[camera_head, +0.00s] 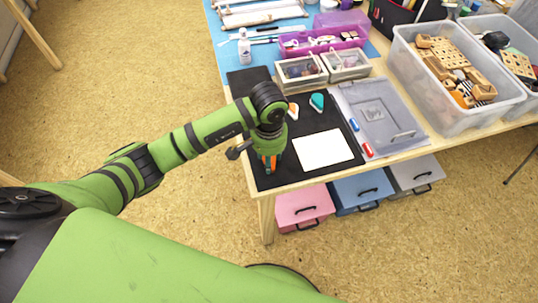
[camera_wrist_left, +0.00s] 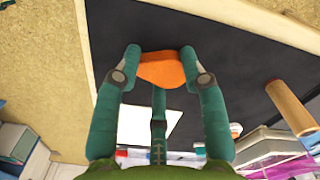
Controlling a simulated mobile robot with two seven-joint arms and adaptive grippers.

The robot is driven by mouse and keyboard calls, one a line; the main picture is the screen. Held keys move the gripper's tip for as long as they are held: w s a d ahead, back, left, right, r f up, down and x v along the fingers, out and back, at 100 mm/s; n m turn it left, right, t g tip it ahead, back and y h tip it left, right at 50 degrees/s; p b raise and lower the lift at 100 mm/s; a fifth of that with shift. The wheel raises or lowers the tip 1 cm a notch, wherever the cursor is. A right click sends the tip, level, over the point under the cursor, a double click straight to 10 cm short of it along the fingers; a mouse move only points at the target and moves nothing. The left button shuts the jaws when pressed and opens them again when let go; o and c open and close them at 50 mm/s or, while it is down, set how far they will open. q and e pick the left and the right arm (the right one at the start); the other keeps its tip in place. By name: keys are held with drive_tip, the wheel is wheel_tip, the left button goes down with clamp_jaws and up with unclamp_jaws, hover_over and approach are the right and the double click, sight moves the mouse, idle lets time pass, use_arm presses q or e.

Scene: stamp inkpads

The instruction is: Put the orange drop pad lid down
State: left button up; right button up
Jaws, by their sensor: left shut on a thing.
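My left gripper (camera_head: 270,160) is over the near left part of the black mat. In the head view only slivers of the lid show between the fingers. I cannot tell whether the lid touches the mat. A small orange and white drop pad (camera_head: 293,110) stands farther back on the mat, right of the wrist. A teal drop pad (camera_head: 317,102) is right of it. My right gripper is not in view.
A white paper (camera_head: 323,149) lies right of the gripper on the black mat (camera_head: 300,175). A grey lidded case (camera_head: 408,116) is further right. Two clear-lidded boxes (camera_head: 300,72) stand behind. A bin of wooden stamps (camera_head: 462,115) is at the right. The table's front edge is close.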

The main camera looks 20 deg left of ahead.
use_arm(q)
drive_tip(key=shift+f, duration=0.1)
drive_tip(key=o, duration=0.7)
drive_tip(key=shift+r, duration=0.3)
wheel_tip(320, 180, up, 12)
drive_tip(key=shift+f+b, duration=0.15)
drive_tip(key=shift+b, duration=1.1)
